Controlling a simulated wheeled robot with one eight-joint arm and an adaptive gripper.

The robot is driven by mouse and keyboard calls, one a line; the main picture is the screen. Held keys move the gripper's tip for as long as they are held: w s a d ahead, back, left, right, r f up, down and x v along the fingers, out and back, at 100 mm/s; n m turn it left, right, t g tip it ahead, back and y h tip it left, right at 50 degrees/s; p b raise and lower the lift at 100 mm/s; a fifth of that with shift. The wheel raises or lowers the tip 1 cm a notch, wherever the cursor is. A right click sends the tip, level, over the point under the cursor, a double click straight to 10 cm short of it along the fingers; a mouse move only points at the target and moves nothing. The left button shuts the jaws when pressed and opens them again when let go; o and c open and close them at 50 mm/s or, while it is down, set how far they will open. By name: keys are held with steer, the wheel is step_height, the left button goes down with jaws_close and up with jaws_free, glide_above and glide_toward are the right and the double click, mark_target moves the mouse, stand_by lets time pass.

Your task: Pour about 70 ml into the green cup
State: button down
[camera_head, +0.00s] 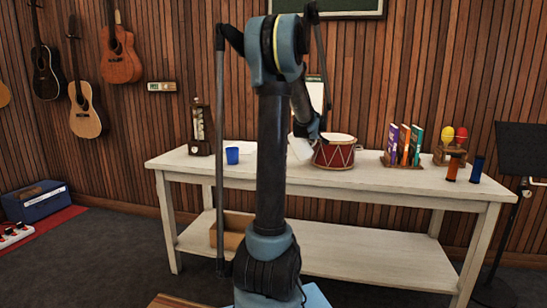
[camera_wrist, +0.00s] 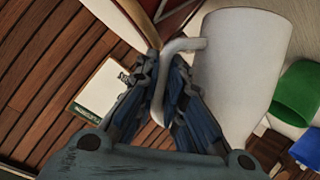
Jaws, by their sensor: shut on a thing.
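A white jug (camera_wrist: 238,65) fills the upper right of the wrist view. My gripper (camera_wrist: 160,75) is shut on its handle (camera_wrist: 182,46). In the head view my arm hides the green cup, and a pale part of what looks like the jug (camera_head: 300,147) shows beside the arm, close to the drum.
A blue cup (camera_head: 232,155) stands on the white table (camera_head: 420,182); it also shows in the wrist view (camera_wrist: 306,149). A red drum (camera_head: 335,152), books (camera_head: 404,145), maracas (camera_head: 453,135) and two shakers (camera_head: 465,168) stand to the right. A metronome (camera_head: 199,128) stands at the left end.

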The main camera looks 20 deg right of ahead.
steer(key=f, duration=0.2)
steer(key=a, duration=0.1)
steer(key=shift+w+a+f+n+h+p, duration=0.1)
steer(key=shift+w+f+n+h+p, duration=0.2)
steer(key=shift+w+f+n+p, duration=0.1)
steer(key=shift+w+a+f, duration=0.15)
steer(key=shift+a, duration=0.1)
steer(key=shift+w+a+r+n+g+h+p, duration=0.25)
steer(key=shift+a+n+h+p, duration=0.2)
steer(key=shift+n, duration=0.25)
steer(key=r, duration=0.1)
steer(key=a+r+n+h+p, duration=0.1)
steer(key=w+r+n+h+p, duration=0.1)
steer(key=shift+a+g, duration=0.35)
steer(key=shift+w+a+r+n+p, duration=0.2)
steer(key=shift+a+r+n+p, duration=0.25)
steer(key=shift+p, duration=0.5)
steer(key=shift+r+h, duration=0.1)
steer(key=shift+h, duration=0.15)
steer(key=shift+w+a+r+n, duration=0.15)
steer(key=shift+a+n, duration=0.05)
steer(key=shift+n, duration=0.05)
steer(key=shift+w+a+r+n+h, duration=0.15)
steer(key=shift+w+a+r, duration=0.05)
steer(key=shift+a, duration=0.15)
steer(key=shift+w+a+r+n+h, duration=0.15)
steer(key=shift+w+a, duration=0.05)
steer(key=shift+a, duration=0.15)
